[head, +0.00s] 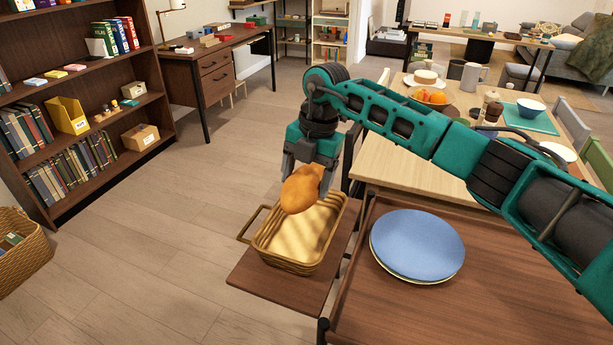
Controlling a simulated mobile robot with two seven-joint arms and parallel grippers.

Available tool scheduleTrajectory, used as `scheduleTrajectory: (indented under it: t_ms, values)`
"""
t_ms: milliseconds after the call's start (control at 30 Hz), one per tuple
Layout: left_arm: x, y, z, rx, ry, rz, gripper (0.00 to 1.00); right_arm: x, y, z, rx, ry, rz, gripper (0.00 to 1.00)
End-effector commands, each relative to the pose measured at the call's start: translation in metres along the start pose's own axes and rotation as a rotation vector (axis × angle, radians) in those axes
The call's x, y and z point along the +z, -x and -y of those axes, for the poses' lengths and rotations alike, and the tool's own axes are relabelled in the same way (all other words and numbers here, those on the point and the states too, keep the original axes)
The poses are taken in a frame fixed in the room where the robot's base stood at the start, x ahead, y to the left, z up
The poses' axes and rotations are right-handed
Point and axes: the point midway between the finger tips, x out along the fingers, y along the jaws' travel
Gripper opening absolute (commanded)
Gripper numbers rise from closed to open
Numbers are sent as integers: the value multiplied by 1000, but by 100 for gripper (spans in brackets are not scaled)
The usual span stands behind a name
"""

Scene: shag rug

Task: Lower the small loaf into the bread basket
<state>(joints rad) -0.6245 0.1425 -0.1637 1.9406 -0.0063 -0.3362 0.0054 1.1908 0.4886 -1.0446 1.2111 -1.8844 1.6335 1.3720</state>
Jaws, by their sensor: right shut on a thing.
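The small loaf (301,190) is golden brown and hangs over the far left part of the bread basket. My right gripper (308,172) points down and is shut on the loaf's upper part. The bread basket (288,266) is a tan woven rectangle with a loop handle at its left and a pale inside. It stands on a small dark wood side shelf. The loaf hides part of the basket's far rim, and I cannot tell whether its lower end is below the rim. My left gripper is not in view.
Blue plates (417,244) are stacked on the dark wood cart top (385,310) right of the basket. A light wood table (400,165) with dishes and fruit stands behind. A bookshelf (75,80) is at the left. The floor between is clear.

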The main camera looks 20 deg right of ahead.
Motion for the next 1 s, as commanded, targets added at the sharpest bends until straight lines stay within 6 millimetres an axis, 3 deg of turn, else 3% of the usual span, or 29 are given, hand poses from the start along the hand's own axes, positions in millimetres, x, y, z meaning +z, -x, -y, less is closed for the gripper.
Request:
scheduleTrajectory:
  t_ms: [1000]
  values:
    - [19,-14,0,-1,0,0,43,5,-47,7,0,0,0,41]
